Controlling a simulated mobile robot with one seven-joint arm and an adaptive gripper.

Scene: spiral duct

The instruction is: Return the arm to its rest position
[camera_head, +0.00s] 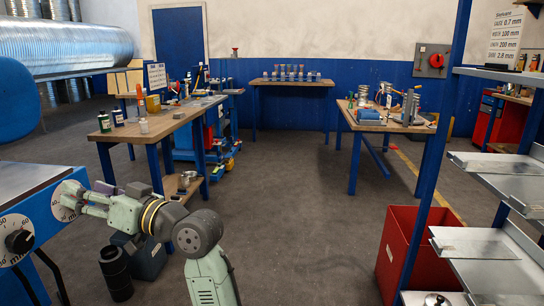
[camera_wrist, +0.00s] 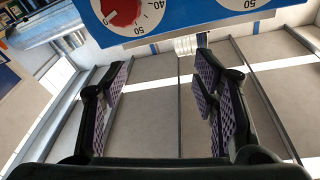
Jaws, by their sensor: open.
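My arm is stretched to the left in the head view, with my gripper (camera_head: 72,200) right in front of the blue machine panel with dials (camera_head: 20,240). In the wrist view my gripper (camera_wrist: 160,105) shows two separate fingers with purple textured pads and nothing between them. The panel (camera_wrist: 190,25) is at the top of the wrist view, with a red knob (camera_wrist: 122,8) on a white dial. I cannot tell whether a fingertip touches the panel.
A wooden workbench (camera_head: 165,122) with bottles and tools stands behind the arm. A second bench (camera_head: 350,118) is at right. A red bin (camera_head: 390,245) and a metal shelf rack (camera_head: 480,250) are at front right. The middle floor (camera_head: 285,190) is clear.

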